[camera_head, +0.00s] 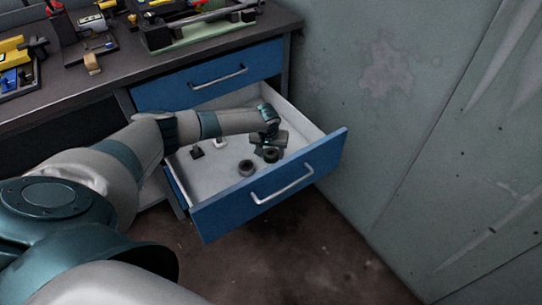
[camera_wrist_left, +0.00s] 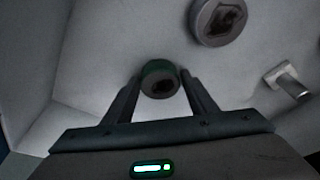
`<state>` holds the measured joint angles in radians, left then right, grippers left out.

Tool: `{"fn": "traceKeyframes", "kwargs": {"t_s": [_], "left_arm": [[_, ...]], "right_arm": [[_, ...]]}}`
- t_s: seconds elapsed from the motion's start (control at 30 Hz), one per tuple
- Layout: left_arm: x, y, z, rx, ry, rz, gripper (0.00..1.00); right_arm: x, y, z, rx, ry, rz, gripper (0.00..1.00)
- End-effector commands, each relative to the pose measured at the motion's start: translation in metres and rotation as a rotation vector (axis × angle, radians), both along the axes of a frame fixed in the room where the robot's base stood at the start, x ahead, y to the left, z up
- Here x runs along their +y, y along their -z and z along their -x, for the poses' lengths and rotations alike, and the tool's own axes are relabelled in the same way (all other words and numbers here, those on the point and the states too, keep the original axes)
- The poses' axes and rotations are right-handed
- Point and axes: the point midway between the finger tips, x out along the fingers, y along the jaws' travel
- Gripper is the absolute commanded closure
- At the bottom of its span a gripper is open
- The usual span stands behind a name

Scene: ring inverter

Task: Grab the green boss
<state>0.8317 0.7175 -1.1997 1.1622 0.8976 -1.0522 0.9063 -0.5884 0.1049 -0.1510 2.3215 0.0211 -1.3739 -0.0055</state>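The green boss (camera_wrist_left: 160,79) is a small dark round piece with a green side and a hole in its face. In the left wrist view it shows between the fingertips of my left gripper (camera_wrist_left: 161,78). The fingers are apart, one on each side of it; I cannot tell whether they touch it. In the head view my left gripper (camera_head: 271,146) reaches down into the open drawer (camera_head: 215,180). A dark round piece (camera_head: 271,156) shows just below it, its colour unclear there. My right gripper is not in view.
A larger dark ring-shaped part (camera_head: 246,168) lies close by in the drawer; a dark-holed round part (camera_wrist_left: 219,20) shows in the wrist view. A black piece (camera_head: 197,152) and a pale piece (camera_head: 220,142) stand farther left. The drawer front (camera_head: 262,194) and wall (camera_head: 400,110) bound the space.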

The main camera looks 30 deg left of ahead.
Motion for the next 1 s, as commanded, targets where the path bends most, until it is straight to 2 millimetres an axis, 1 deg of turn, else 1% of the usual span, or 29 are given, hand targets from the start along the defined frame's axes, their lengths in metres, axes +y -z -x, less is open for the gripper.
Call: {"fn": "traceKeyframes", "kwargs": {"t_s": [0.03,0.07,0.1,0.17,0.2,0.43,0.57,0.67,0.77,1.0], "left_arm": [[0.000,0.000,0.000,0.000,0.000,0.000,0.61],[0.000,0.000,0.000,0.000,0.000,0.000,0.68],[0.000,0.000,0.000,0.000,0.000,0.000,0.78],[0.000,0.000,0.000,0.000,0.000,0.000,0.92],[0.000,-0.001,-0.001,-0.002,-0.001,0.000,0.95],[0.000,-0.002,-0.001,-0.002,-0.001,0.000,0.95],[0.001,-0.007,-0.001,-0.002,-0.001,0.000,0.95],[0.000,-0.017,-0.001,-0.002,0.000,0.000,0.95],[0.000,-0.030,-0.001,-0.004,0.001,0.001,0.95],[0.000,-0.068,-0.001,-0.005,0.000,0.000,0.95]], "right_arm": [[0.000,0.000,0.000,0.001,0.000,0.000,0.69],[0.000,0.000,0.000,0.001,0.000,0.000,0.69],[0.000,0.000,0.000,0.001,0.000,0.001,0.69],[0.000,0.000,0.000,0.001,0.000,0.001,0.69],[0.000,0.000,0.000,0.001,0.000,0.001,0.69],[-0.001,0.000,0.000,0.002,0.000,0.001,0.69],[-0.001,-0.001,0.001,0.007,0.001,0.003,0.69],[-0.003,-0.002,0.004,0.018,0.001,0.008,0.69],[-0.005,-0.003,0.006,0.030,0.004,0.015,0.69],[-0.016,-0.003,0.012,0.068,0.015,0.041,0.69]]}}
